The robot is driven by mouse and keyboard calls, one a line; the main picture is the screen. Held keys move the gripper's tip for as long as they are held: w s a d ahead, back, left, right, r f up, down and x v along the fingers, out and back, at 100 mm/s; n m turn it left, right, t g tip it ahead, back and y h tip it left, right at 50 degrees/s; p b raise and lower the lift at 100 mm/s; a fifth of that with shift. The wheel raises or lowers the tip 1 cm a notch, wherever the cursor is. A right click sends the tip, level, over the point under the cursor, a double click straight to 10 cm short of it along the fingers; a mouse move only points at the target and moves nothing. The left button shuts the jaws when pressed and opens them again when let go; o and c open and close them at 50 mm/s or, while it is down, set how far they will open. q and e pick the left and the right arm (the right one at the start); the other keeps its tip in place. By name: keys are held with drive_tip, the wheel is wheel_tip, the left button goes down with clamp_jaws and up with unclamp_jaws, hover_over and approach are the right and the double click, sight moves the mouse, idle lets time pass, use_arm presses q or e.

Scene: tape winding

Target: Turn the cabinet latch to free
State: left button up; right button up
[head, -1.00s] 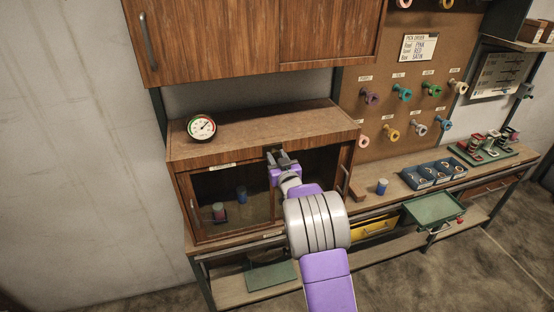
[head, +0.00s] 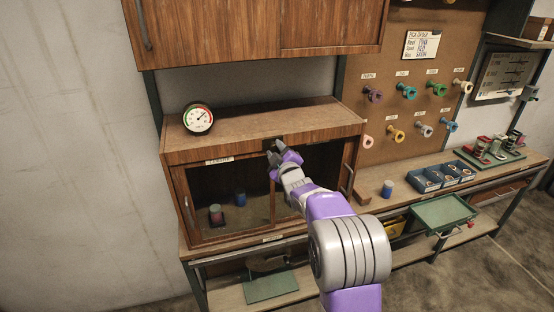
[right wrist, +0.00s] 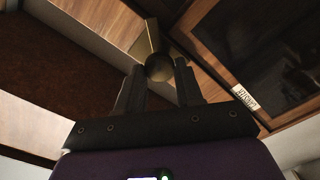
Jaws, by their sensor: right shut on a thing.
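The brown wooden cabinet (head: 240,126) stands on the bench with glass doors in front. The cabinet latch (right wrist: 157,62) is a brass-coloured piece with a rounded knob, seen in the right wrist view between my fingertips. My right gripper (head: 273,156) is at the top middle of the cabinet front in the head view, tilted to one side. It also shows in the right wrist view (right wrist: 160,88), its two dark fingers shut on the latch. In the head view my gripper mostly hides the latch. My left gripper is not in view.
A round dial gauge (head: 198,118) sits on the cabinet top. Behind the glass are a red-topped roll (head: 216,214) and a blue one (head: 240,197). A blue cup-like item (head: 387,188), blue bins (head: 442,175) and a green tray (head: 443,213) lie to the right.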

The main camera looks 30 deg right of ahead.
drive_tip(key=n+b, duration=0.2)
drive_tip(key=n, duration=0.1)
drive_tip(key=n+b, duration=0.1)
drive_tip(key=shift+f, duration=0.25)
drive_tip(key=shift+r+n+b, duration=0.1)
drive_tip(key=shift+n+b, duration=1.5)
drive_tip(key=shift+n, duration=0.3)
drive_tip(key=o, duration=1)
